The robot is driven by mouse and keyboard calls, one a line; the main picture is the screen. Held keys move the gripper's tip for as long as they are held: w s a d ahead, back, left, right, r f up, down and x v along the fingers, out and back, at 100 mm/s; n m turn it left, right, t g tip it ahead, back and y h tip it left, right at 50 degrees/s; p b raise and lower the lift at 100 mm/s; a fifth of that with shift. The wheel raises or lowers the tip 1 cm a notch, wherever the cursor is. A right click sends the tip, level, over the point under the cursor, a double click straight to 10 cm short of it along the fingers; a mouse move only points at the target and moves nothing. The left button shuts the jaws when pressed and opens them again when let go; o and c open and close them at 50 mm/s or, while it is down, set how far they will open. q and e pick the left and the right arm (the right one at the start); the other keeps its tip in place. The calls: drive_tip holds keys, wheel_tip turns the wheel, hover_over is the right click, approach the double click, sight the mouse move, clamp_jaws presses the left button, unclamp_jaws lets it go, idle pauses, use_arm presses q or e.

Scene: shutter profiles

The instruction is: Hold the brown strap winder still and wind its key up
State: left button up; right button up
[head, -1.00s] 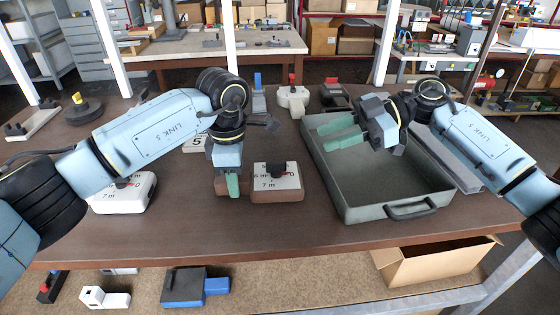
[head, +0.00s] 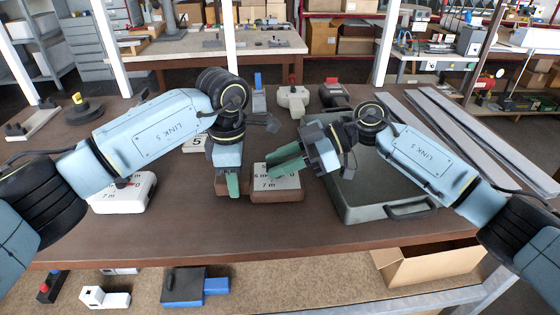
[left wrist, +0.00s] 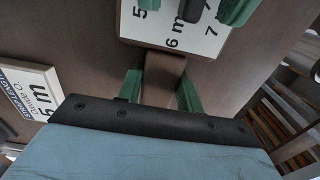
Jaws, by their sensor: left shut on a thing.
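The brown strap winder (head: 278,197) lies on the table with a white scale face marked 5, 6 m and 7. My left gripper (head: 233,192) is shut on the brown part at its left side; the left wrist view shows this part (left wrist: 164,72) between the green fingers. My right gripper (head: 271,168) is open over the winder's face. In the left wrist view its green fingers stand on either side of the black key (left wrist: 190,9), apart from it. In the head view these fingers hide the key.
A white winder (head: 122,200) sits at the left, partly behind my left arm. The table in front of the winder is clear.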

drive_tip(key=shift+a, duration=0.1)
drive_tip(key=shift+c, duration=0.4)
clamp_jaws()
drive_tip(key=shift+n+g, duration=0.3)
drive_tip(key=shift+g, duration=0.1)
drive_tip(key=shift+w+n+g+h, duration=0.2)
drive_tip(key=shift+n+g+h, duration=0.2)
drive_tip(key=shift+n+g, duration=1.05)
drive_tip(key=shift+a+f+n+g+h, duration=0.15)
drive_tip(key=shift+n+g+h, duration=0.45)
drive_tip(key=shift+n+g, duration=0.6)
drive_tip(key=shift+g, duration=0.35)
